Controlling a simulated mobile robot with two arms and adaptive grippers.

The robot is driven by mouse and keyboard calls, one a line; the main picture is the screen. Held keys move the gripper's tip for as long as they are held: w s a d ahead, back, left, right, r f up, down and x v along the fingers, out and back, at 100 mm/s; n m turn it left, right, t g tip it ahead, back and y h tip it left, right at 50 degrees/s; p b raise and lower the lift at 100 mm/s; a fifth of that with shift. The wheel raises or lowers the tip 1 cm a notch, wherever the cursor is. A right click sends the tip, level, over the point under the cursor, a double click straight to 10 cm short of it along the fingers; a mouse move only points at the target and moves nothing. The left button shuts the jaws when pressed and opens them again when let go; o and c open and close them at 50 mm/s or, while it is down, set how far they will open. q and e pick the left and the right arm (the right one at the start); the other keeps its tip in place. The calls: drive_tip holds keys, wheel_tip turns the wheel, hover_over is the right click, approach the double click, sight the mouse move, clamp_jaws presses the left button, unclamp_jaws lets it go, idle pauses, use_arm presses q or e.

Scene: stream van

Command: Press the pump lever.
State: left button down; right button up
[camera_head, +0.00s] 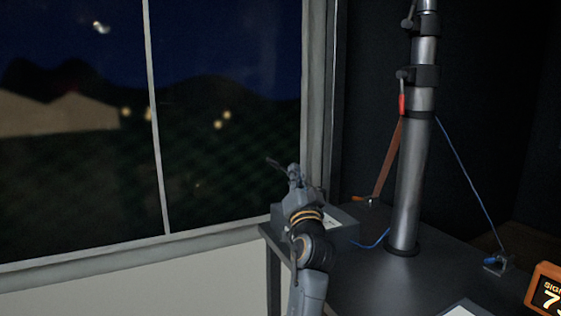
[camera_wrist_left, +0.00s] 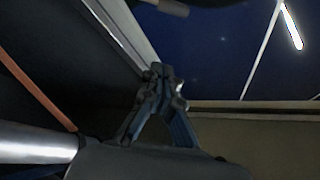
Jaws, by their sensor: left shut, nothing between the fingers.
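My left gripper (camera_head: 281,168) stands above a grey box at the left edge of a dark table. Its fingers point up and to the left, in front of the window. In the left wrist view its fingertips (camera_wrist_left: 164,80) are together with nothing between them. I cannot pick out the pump lever for certain. A steel mast (camera_head: 411,170) rises from the table, with a red-tipped handle (camera_head: 402,104) at its collar. My right gripper is not in view.
The grey box (camera_head: 342,229) sits on the dark table (camera_head: 370,290), partly behind my left arm. A brown-orange strap (camera_head: 387,160) and a blue cord (camera_head: 465,168) run down from the mast. An orange-framed display (camera_head: 545,292) is at lower right. A window frame (camera_head: 315,100) stands behind the gripper.

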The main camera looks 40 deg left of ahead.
use_arm(q)
drive_tip(key=x, duration=1)
drive_tip(key=f, duration=0.1)
drive_tip(key=s+a+f, duration=0.1)
drive_tip(key=s+f, duration=0.1)
drive_tip(key=shift+a+f, duration=0.15)
drive_tip(key=shift+a, duration=0.2)
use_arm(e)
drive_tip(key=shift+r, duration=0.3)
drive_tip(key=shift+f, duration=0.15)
